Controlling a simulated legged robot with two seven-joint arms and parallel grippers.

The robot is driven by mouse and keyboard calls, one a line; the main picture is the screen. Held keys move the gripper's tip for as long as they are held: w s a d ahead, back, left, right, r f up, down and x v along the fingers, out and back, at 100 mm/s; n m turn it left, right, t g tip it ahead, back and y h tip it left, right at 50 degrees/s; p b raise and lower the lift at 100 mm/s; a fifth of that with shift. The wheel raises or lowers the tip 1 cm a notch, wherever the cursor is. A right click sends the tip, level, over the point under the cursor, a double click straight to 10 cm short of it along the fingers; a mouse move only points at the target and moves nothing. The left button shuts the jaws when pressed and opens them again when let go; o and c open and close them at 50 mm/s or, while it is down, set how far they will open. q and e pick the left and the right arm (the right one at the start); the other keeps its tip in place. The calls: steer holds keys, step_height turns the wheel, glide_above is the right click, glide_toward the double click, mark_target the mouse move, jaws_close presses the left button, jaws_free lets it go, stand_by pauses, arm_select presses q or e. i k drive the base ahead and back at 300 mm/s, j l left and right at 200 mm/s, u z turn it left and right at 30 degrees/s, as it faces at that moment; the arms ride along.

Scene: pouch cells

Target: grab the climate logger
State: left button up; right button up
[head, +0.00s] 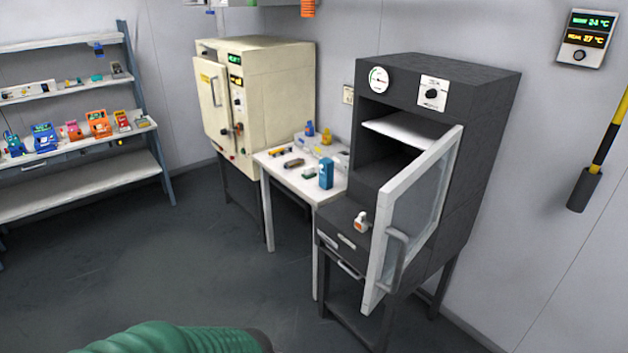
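No thing in the head view can be named as the climate logger for certain. A wall unit (587,38) at the upper right has green and yellow readouts in °C. A small white and orange device (361,222) sits on the dark ledge by the open cabinet door. A blue upright device (326,174) stands on the white table. Several small coloured devices, among them an orange one (98,124), stand on the shelf at left. Neither of my grippers is in view.
The dark cabinet (486,125) has its glazed door (412,225) swung open towards me. The shelf rack (75,187) is at left. A yellow-black pole (607,139) is at right. The floor between is clear.

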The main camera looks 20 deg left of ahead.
mark_target(326, 175)
steer(key=j+u, duration=0.1)
steer(key=u, duration=0.3)
steer(key=i+u, duration=0.1)
steer(key=u, duration=0.35)
steer(key=i+j+u, duration=0.1)
steer(key=u, duration=0.75)
steer(key=i+z, duration=0.15)
steer(key=i, duration=0.65)
steer(key=i+j+z, duration=0.1)
steer(key=i, duration=0.7)
